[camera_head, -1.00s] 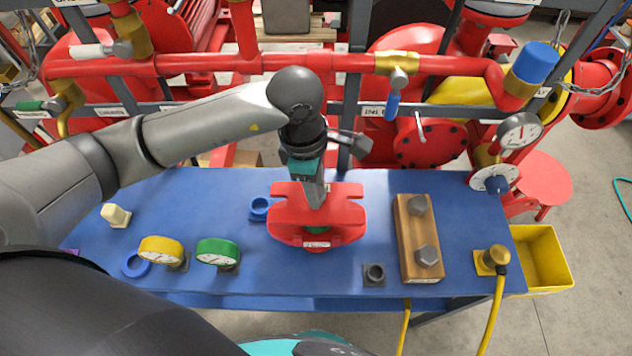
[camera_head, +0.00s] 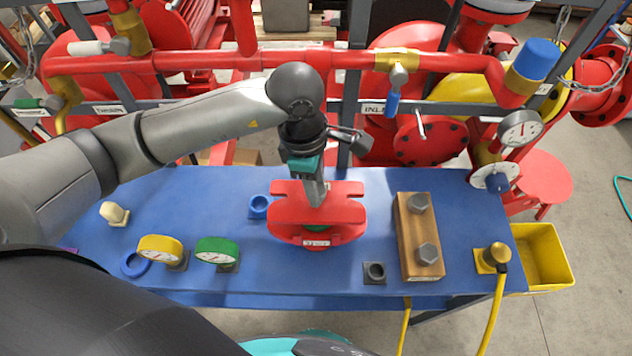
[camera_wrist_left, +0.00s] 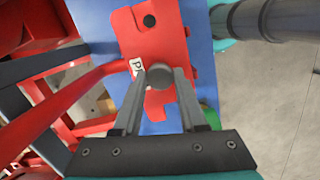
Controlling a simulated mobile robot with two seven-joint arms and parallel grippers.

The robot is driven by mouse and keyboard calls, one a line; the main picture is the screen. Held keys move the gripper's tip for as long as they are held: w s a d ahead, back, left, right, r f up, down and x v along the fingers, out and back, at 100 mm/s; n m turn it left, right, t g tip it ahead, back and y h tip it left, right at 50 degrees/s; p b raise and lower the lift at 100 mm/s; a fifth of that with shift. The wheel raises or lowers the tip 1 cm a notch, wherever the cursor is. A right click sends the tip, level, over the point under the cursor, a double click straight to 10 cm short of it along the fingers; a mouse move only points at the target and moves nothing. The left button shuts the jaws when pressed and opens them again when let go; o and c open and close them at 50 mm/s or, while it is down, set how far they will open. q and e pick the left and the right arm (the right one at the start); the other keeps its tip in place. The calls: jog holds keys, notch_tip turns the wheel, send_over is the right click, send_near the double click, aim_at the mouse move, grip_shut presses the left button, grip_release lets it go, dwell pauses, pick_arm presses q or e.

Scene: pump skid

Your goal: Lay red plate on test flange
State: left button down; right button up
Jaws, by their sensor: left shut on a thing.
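The red plate (camera_head: 288,212), notched at its sides and with a white label, is at the middle of the blue table. It also shows in the left wrist view (camera_wrist_left: 174,40), with a dark round hole. My left gripper (camera_head: 318,203) comes down onto it from above. In the left wrist view, the left gripper's fingers (camera_wrist_left: 160,78) are shut on the plate's grey knob. A bit of green shows under the plate, mostly hidden. My right gripper is not in view.
A wooden block with two bolts (camera_head: 407,241) and a grey socket (camera_head: 375,272) stand right of the plate. Yellow (camera_head: 160,248) and green (camera_head: 216,250) gauges and a blue ring (camera_head: 259,207) stand left. Red pipes (camera_head: 200,62) run behind the table.

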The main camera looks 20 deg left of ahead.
pick_arm(q)
jog(key=shift+b, duration=0.7)
dwell(1.1)
jog(key=shift+f+b, duration=2.15)
jog(key=shift+b, duration=0.05)
dwell(0.4)
jog(key=shift+c, duration=1.9)
grip_release()
jog(key=shift+r, duration=0.1)
notch_tip(320, 180, up, 15)
jog(key=a, duration=0.1)
jog(key=shift+a, duration=0.4)
jog(key=shift+s, duration=0.15)
